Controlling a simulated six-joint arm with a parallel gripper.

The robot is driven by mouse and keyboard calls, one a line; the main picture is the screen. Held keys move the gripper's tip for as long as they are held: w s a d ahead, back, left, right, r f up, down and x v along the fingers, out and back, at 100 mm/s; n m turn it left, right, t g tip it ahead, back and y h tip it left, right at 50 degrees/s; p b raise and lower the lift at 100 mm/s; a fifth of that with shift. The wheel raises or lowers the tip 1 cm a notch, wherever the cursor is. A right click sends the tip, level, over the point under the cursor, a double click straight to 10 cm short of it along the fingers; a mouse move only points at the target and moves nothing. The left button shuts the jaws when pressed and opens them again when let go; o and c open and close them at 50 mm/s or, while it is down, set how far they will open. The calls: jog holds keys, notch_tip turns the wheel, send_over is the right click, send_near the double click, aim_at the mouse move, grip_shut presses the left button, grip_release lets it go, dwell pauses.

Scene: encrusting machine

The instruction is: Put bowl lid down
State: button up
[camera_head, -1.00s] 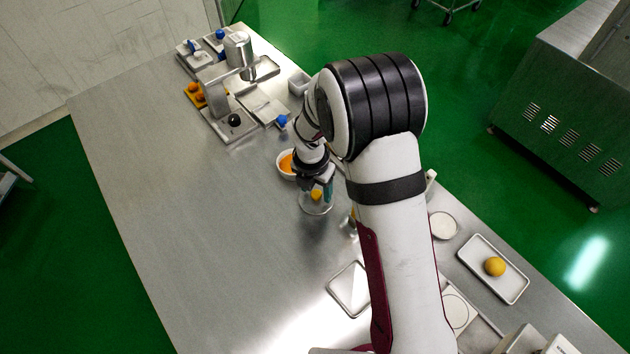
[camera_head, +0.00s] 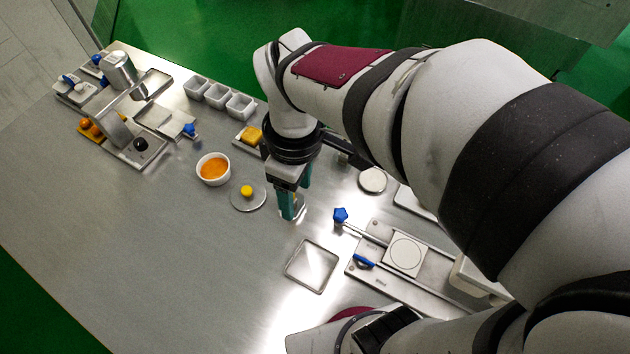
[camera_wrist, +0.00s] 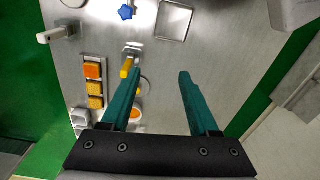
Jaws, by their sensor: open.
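The bowl lid (camera_head: 240,201), a round disc with a yellow knob (camera_head: 247,190), lies flat on the steel table in the head view. The white bowl (camera_head: 201,172), with orange filling, stands uncovered just behind and left of it. My gripper (camera_head: 293,213) is to the right of the lid, apart from it, with teal fingers pointing down. In the wrist view my gripper (camera_wrist: 158,78) is open, with nothing between its fingers. There the left finger hides much of the lid, and the bowl shows only partly behind that finger.
A yellow-handled item (camera_wrist: 127,67) stands close to my left finger in the wrist view. A square tray (camera_head: 312,266) lies in front of my gripper. A scale-like plate (camera_head: 405,254) and blue-knobbed tools are right.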

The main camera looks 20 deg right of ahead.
jog(key=s+d+m+y, duration=0.1)
jog(key=s+m, duration=1)
jog(key=m, duration=0.4)
jog(key=shift+s+d+m, duration=0.2)
jog(key=shift+d+m, duration=0.1)
jog(key=shift+m, duration=0.1)
jog(key=shift+r, duration=0.1)
jog(key=shift+o, duration=1.1)
jog(key=shift+w+r+n, duration=0.15)
jog(key=shift+w+n, duration=0.15)
jog(key=shift+w, duration=0.05)
jog(key=o, duration=0.4)
jog(key=w+r+n, duration=0.2)
jog(key=w+n, duration=0.4)
jog(key=w, duration=0.2)
jog(key=shift+w, duration=0.4)
jog(key=w+a+f+n+h, duration=0.1)
jog(key=w+a+n, duration=0.1)
jog(key=w+n, duration=0.75)
jog(key=shift+m, duration=0.75)
jog(key=f, duration=0.3)
jog(key=w+f, duration=0.1)
jog(key=f, duration=0.2)
jog(key=w+f, duration=0.1)
jog(key=f, duration=0.3)
jog(key=shift+d, duration=0.1)
